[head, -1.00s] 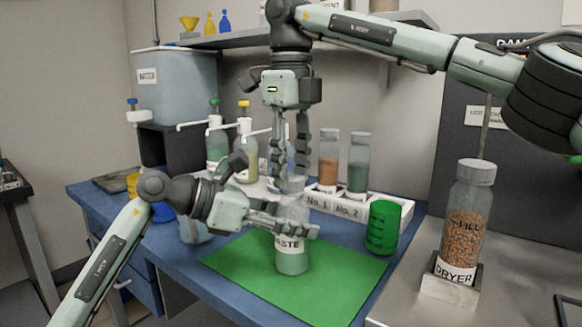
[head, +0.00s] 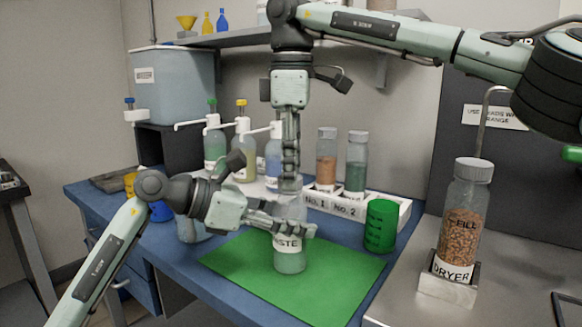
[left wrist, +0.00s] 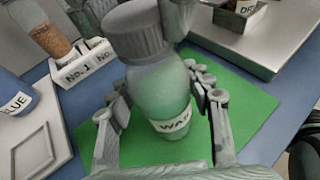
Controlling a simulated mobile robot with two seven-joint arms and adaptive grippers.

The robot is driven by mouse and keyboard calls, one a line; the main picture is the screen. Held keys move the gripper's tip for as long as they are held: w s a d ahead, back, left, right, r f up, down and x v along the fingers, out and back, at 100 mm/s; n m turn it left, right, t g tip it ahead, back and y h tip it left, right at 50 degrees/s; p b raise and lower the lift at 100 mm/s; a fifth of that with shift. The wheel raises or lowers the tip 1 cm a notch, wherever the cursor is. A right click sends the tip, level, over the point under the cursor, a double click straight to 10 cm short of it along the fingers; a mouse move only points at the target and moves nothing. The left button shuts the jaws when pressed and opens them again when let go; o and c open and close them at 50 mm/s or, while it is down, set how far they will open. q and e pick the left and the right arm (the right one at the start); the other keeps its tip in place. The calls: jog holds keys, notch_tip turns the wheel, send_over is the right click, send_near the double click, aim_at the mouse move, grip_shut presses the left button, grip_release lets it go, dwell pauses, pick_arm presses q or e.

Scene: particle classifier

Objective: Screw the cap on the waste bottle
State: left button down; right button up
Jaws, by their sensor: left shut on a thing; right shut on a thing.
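The waste bottle (head: 291,264), clear with pale green contents and a white label, stands upright on the green mat (head: 335,282). My left gripper (head: 298,231) is shut around its body from the left; in the left wrist view its fingers flank the bottle (left wrist: 160,92). The grey ribbed cap (left wrist: 137,32) sits on top of the bottle in the left wrist view. My right gripper (head: 290,184) points straight down, shut on the cap. Its fingers largely hide the cap in the head view. How tightly the cap sits cannot be told.
A green beaker (head: 381,226) stands right of the mat. Behind are a white rack (head: 345,208) with two jars and several pump bottles (head: 243,150). The dryer jar (head: 465,215) stands on the right counter. The mat's front is clear.

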jog(key=m, duration=0.4)
jog(key=shift+m, duration=0.4)
jog(key=o, duration=0.7)
jog(key=shift+r, duration=2.25)
jog(key=shift+c, duration=0.5)
